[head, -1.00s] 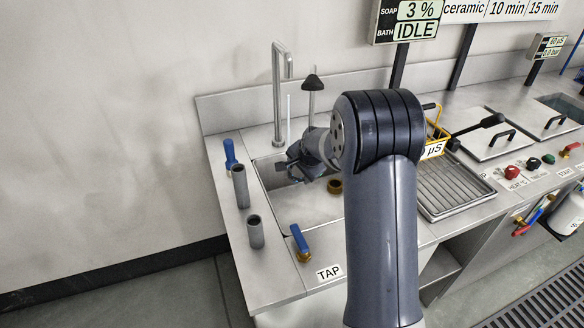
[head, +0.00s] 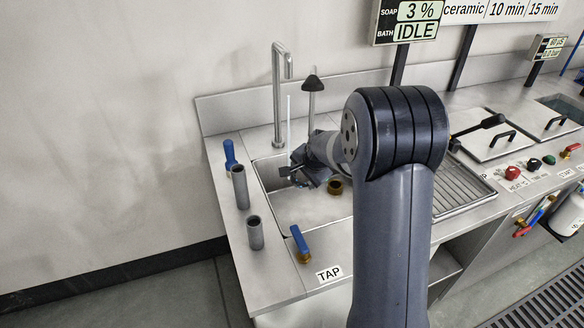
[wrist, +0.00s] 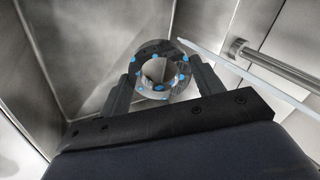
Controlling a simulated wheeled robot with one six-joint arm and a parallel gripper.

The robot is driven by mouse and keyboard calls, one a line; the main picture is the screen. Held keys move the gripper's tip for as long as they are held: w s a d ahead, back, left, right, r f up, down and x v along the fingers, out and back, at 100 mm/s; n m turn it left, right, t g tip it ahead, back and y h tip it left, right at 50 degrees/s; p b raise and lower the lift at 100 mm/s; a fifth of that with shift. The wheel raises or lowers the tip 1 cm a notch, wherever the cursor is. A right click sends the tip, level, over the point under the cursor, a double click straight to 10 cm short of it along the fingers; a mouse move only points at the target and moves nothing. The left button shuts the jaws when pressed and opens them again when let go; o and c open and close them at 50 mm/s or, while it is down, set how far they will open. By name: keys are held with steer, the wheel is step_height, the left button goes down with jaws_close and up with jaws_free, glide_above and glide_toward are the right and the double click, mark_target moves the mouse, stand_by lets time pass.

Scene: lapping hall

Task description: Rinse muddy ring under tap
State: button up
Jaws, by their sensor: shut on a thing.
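The ring (wrist: 160,70) is dark grey with bright blue spots, and sits between the two fingers of my gripper (wrist: 160,82) in the wrist view. My gripper is shut on it. In the head view my gripper (head: 291,173) is low in the sink basin (head: 310,207), below the tap spout (head: 288,72); the ring is not clear there. A thin pale water stream (head: 289,115) comes down from the spout. In the wrist view the stream (wrist: 245,73) passes close beside the ring's upper right; I cannot tell whether it touches. The blue tap lever (head: 299,240) is by the TAP label.
Two grey tubes (head: 240,187) (head: 255,233) and a blue-handled item (head: 230,155) stand left of the basin. A ribbed drainboard (head: 458,190) lies to the right. A dark-topped post (head: 312,90) rises behind the basin.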

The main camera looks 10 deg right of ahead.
stand_by(0.5)
step_height(320, 180, up, 10)
steer(key=p, duration=0.7)
steer(key=shift+p, duration=0.3)
